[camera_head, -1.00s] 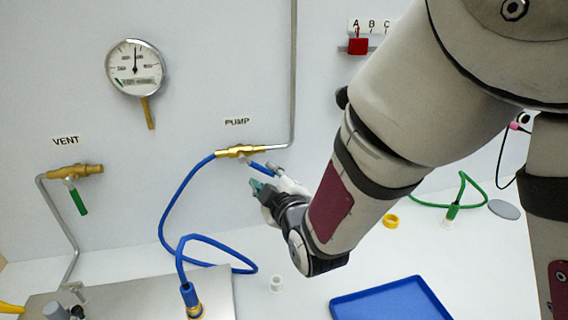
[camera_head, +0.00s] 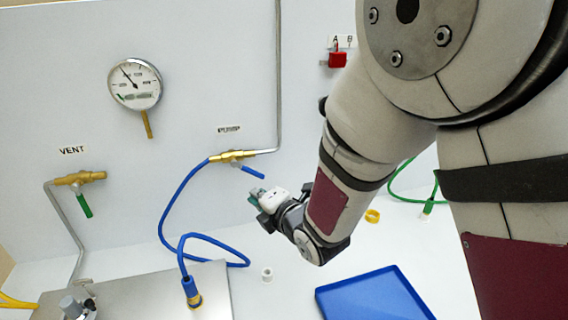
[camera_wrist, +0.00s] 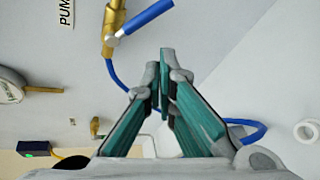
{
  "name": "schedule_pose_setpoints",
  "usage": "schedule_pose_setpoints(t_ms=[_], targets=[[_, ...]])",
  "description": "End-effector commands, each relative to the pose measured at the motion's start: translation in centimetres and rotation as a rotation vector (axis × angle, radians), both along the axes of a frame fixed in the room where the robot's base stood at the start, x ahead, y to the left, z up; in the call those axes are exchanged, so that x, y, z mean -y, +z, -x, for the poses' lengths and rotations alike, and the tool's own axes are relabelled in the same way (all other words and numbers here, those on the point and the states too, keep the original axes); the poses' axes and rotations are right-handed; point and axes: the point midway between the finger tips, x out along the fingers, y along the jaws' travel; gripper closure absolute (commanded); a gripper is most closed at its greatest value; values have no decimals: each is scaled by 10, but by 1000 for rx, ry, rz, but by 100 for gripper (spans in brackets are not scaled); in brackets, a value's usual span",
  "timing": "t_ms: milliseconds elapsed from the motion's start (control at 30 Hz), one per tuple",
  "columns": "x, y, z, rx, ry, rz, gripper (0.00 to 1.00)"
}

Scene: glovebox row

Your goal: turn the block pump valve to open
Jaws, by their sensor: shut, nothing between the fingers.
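The brass pump valve (camera_head: 232,156) is on the back wall under the PUMP label (camera_head: 229,129).
The vent valve (camera_head: 80,178) with a green lever is at the left. A gauge (camera_head: 135,85) hangs above. A blue hose (camera_head: 171,203) runs from the pump valve to a metal plate (camera_head: 130,290). A blue tray (camera_head: 375,298) and a white ring (camera_head: 267,274) lie on the bench.

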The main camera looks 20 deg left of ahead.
Motion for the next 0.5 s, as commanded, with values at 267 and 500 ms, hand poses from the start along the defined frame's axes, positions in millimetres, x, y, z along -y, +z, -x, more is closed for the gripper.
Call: schedule_pose_setpoints(t_ms=[267, 500], targets=[[3, -10, 16, 270, 224, 355, 100], [-5, -18, 9, 308, 256, 399, 100]])
